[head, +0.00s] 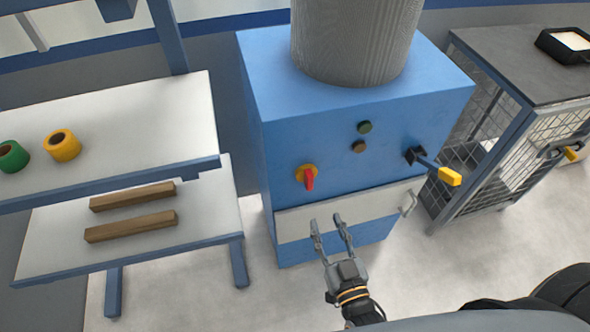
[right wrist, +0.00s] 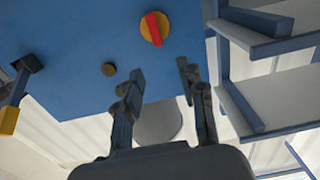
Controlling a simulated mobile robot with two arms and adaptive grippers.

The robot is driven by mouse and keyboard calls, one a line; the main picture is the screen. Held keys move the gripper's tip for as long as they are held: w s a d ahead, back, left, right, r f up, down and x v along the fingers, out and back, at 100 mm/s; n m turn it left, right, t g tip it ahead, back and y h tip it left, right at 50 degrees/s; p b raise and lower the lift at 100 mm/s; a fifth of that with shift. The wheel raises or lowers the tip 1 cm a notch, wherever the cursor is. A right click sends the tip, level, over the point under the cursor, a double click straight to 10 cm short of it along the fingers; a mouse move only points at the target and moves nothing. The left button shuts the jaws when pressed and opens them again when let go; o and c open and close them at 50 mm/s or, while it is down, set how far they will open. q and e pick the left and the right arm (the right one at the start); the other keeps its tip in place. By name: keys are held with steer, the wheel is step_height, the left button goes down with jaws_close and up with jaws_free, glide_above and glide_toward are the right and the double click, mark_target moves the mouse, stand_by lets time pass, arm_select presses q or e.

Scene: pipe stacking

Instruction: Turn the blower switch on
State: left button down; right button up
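The blue blower cabinet (head: 280,95) stands in the middle of the head view, with a grey ribbed cylinder on top. On its front is a rotary switch, a red handle on a yellow round base (head: 307,177). The switch also shows near the top of the right wrist view (right wrist: 154,29). The red handle points roughly downward in the head view. My right gripper (head: 331,222) is open and empty, in front of the white drawer band, below the switch in the picture. Its fingers (right wrist: 160,78) are apart from the switch. My left gripper is not in view.
The panel also has a green button (head: 365,127), a brown button (head: 358,147) and a lever with a yellow handle (head: 448,175). Shelves with tape rolls (head: 62,145) and wooden bars (head: 132,226) stand left. A mesh cage (head: 485,150) stands right.

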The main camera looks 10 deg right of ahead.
mark_target(311, 179)
steer(key=w+p, duration=0.1)
steer(key=w, duration=1.1)
steer(key=shift+w+r, duration=0.15)
steer(key=shift+w, duration=0.6)
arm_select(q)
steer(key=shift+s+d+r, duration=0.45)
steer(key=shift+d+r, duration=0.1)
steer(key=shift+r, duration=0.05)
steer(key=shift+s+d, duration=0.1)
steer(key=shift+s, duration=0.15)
arm_select(e)
jaws_close()
